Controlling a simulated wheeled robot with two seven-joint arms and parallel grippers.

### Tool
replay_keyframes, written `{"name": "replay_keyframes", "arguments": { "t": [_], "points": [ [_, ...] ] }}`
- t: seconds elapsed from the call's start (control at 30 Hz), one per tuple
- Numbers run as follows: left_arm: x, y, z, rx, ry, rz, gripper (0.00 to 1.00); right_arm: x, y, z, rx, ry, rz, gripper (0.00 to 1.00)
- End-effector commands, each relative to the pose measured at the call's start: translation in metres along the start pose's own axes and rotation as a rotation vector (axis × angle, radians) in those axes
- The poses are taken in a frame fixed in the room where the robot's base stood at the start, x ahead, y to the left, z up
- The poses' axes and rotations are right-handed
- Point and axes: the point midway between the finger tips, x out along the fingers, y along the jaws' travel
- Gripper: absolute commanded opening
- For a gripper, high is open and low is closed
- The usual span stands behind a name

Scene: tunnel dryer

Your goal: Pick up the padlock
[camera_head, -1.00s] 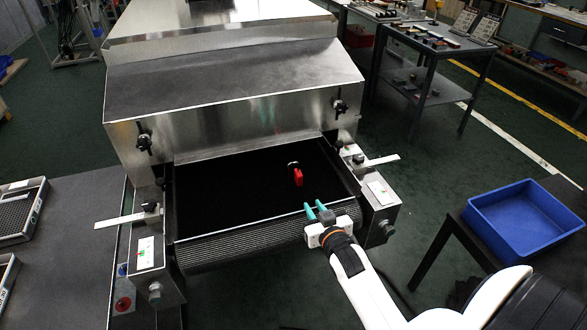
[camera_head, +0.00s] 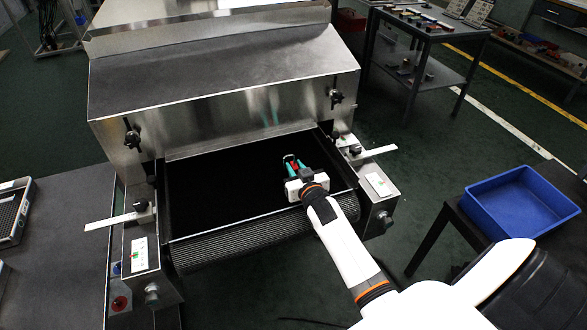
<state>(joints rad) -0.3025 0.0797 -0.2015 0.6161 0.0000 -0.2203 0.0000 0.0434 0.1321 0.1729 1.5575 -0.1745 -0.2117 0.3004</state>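The padlock (camera_head: 292,161) is red with a metal shackle and lies on the black conveyor belt (camera_head: 220,190) of the tunnel dryer. In the head view it is mostly hidden by my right gripper (camera_head: 294,166), and only bits of red and the shackle show. The teal fingers of the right gripper stand apart, one on each side of the padlock. Whether they touch it I cannot tell. My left gripper is not in view.
The steel dryer hood (camera_head: 230,80) rises behind the belt, with knobs on its front. Metal side brackets flank the belt. A blue bin (camera_head: 519,203) stands on a table at the right. A grey table (camera_head: 70,250) is at the left. The left part of the belt is clear.

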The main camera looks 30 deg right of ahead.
Motion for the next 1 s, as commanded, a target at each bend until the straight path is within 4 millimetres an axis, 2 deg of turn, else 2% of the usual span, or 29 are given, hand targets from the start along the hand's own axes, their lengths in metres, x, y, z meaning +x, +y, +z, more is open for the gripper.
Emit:
{"name": "replay_keyframes", "arguments": {
  "t": [0.1,0.27,0.5,0.63,0.87,1.0],
  "points": [
    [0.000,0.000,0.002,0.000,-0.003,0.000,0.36,0.018,0.001,-0.001,-0.001,-0.001,0.000,0.23],
    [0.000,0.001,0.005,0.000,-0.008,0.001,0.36,0.030,0.001,-0.001,0.000,-0.001,0.000,0.23],
    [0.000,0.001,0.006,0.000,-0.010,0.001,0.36,0.030,0.001,-0.001,0.000,0.000,0.000,0.21],
    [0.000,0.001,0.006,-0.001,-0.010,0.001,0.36,0.030,0.000,-0.001,0.000,0.000,0.000,0.00],
    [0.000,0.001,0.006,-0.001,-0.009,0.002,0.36,0.030,0.000,-0.001,0.000,-0.001,0.000,0.00],
    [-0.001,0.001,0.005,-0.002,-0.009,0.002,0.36,0.029,0.000,0.008,-0.001,-0.002,-0.001,0.00]
  ]
}}
